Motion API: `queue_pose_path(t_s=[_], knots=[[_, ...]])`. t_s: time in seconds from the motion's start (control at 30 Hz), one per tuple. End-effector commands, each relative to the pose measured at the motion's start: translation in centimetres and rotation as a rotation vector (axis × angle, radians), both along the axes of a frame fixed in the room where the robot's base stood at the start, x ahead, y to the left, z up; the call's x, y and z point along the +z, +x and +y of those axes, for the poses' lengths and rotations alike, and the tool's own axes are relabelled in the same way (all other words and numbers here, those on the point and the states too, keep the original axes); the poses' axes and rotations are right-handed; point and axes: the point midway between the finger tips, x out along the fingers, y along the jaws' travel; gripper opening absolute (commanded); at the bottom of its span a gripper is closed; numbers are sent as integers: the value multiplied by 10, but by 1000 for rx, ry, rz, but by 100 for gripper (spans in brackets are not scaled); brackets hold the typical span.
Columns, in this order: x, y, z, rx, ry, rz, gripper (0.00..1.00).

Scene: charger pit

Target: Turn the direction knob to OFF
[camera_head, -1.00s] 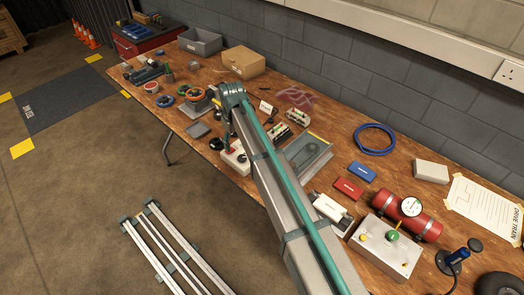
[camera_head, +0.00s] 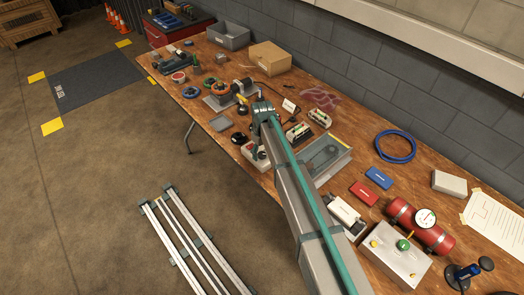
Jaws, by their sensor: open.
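My gripper (camera_head: 257,152) is small in the head view, at the far end of my arm. It points down over a pale control box (camera_head: 247,153) near the front edge of the workbench. The gripper covers much of the box's top, and its fingertips are hard to make out. It looks empty. The direction knob cannot be made out with certainty; any knob on this box is hidden behind the gripper. I cannot tell whether the fingers touch the box.
Black round parts (camera_head: 239,137) lie left of the box. A grey tray (camera_head: 326,158) and a small green-topped unit (camera_head: 298,131) stand to its right. A grey box with a green knob (camera_head: 404,245) is nearer me. Aluminium rails (camera_head: 190,240) lie on the floor.

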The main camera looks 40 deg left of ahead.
Motion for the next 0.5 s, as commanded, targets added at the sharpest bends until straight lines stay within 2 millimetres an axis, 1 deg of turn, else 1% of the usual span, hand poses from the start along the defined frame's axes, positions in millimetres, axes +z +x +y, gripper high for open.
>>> queue_pose_path(t_s=[0.3,0.37,0.5], knots=[[-3,0,0,0,1,0,64],[-3,0,0,0,1,0,56],[-3,0,0,0,1,0,32]])
